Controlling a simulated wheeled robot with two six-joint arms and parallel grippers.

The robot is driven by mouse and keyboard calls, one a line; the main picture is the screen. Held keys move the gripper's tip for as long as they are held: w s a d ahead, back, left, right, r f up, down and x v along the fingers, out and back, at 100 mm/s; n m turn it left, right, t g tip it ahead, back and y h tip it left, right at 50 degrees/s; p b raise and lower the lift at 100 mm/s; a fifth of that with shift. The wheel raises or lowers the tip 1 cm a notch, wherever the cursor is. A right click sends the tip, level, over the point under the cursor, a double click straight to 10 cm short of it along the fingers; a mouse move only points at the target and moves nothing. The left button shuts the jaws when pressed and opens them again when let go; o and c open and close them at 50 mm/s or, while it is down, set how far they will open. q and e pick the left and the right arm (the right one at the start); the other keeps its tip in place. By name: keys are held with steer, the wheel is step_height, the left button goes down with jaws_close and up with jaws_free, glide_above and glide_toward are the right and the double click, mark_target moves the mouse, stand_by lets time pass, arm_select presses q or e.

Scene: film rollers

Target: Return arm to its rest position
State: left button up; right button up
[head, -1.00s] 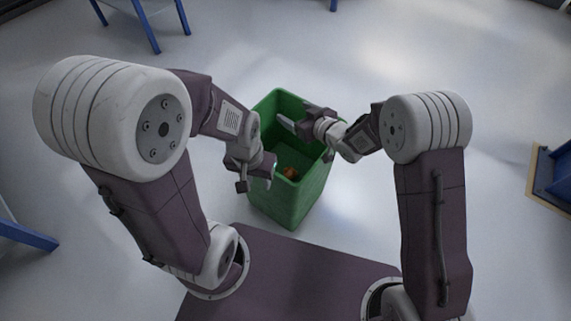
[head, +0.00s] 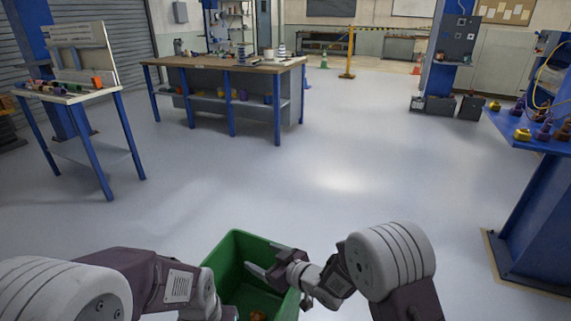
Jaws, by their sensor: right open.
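My right arm (head: 388,262) comes in from the lower right, bent toward the green bin. My right gripper (head: 262,268) is open, with its fingers over the bin and nothing seen between them. My left arm (head: 150,280) comes in from the lower left and reaches to the bin's left side. Its gripper lies below the frame's bottom edge. The green bin (head: 222,258) stands on the floor in front of me. A small orange-brown thing (head: 258,315) lies inside it, cut off by the frame.
A small table (head: 80,97) with several coloured parts is at the left. A long workbench (head: 225,63) stands behind it. A blue table (head: 530,140) with yellow and purple parts is at the right. The grey floor (head: 330,175) between is clear.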

steer(key=w+d+r+m+t+h, duration=0.2)
steer(key=d+r, duration=0.3)
steer(key=d, duration=0.3)
steer(key=w+d+r+m+t+h, duration=0.2)
steer(key=d+r+h, duration=0.1)
steer(key=d+r, duration=0.3)
steer(key=s+d+f+m+g+h, duration=0.2)
steer(key=s+d+f, duration=0.1)
steer(key=d, duration=0.3)
steer(key=s+d+f+m+g+h, duration=0.1)
steer(key=s+d+f+m+h, duration=0.1)
steer(key=s+d+f, duration=0.3)
steer(key=s+d+f+m+g, duration=0.1)
steer(key=s+f+g, duration=0.15)
steer(key=s, duration=0.25)
steer(key=s+d+f+m+g+h, duration=0.1)
steer(key=s+g, duration=0.2)
steer(key=s, duration=0.3)
steer(key=s+d+f+g, duration=0.1)
steer(key=s+f+g, duration=0.15)
steer(key=s, duration=0.25)
step_height(320, 180, up, 33)
steer(key=s+p, duration=0.1)
steer(key=p, duration=3.2)
steer(key=shift+g, duration=0.3)
